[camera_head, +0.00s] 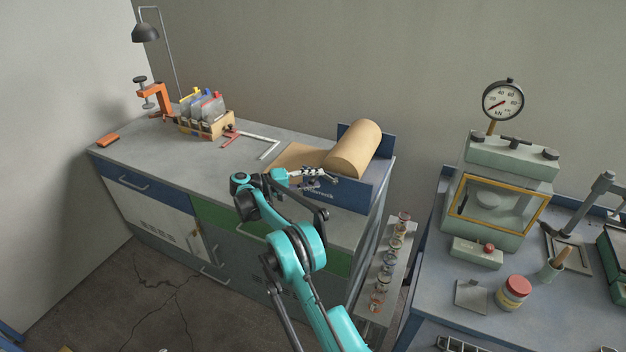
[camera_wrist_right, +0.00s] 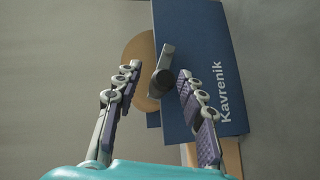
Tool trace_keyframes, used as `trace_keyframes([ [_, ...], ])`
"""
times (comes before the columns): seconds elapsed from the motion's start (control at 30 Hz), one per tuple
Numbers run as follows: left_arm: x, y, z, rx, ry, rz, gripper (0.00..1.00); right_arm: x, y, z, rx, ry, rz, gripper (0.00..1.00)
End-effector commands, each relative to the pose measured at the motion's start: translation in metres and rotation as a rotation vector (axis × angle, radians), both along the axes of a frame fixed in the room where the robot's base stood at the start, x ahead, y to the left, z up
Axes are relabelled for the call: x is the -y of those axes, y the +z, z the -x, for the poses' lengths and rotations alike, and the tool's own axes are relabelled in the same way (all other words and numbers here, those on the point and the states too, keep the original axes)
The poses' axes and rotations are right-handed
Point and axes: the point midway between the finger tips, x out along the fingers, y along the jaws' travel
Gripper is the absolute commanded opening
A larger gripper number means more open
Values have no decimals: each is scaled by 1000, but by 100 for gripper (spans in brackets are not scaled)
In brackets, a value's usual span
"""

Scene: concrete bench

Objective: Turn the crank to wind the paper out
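The brown paper roll (camera_head: 355,147) sits in a blue holder (camera_head: 376,187) on the grey bench, with a flat paper sheet (camera_head: 293,158) out to its left. My right gripper (camera_head: 328,176) is at the holder's front side panel. In the right wrist view the blue panel (camera_wrist_right: 200,45) reads "Kavrenik", and the roll's end (camera_wrist_right: 137,50) shows behind it. The crank (camera_wrist_right: 167,57) has a dark knob (camera_wrist_right: 162,82) that lies between the two spread fingers of my right gripper (camera_wrist_right: 158,74). The fingers look apart from the knob. My left gripper is not in view.
A narrow shelf of jars (camera_head: 388,262) and a second bench with a gauge press (camera_head: 497,200) stand to the right.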

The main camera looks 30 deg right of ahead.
Motion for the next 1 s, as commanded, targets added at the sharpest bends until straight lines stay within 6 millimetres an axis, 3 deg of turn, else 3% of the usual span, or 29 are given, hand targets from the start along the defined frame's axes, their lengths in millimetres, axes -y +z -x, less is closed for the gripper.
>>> trace_keyframes([
  [0.27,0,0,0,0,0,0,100,-6,1,-2,1,3,1,40],
  [0.7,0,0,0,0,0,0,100,-90,16,-14,-1,3,0,40],
  [1.0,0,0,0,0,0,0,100,-116,21,-17,1,0,0,40],
])
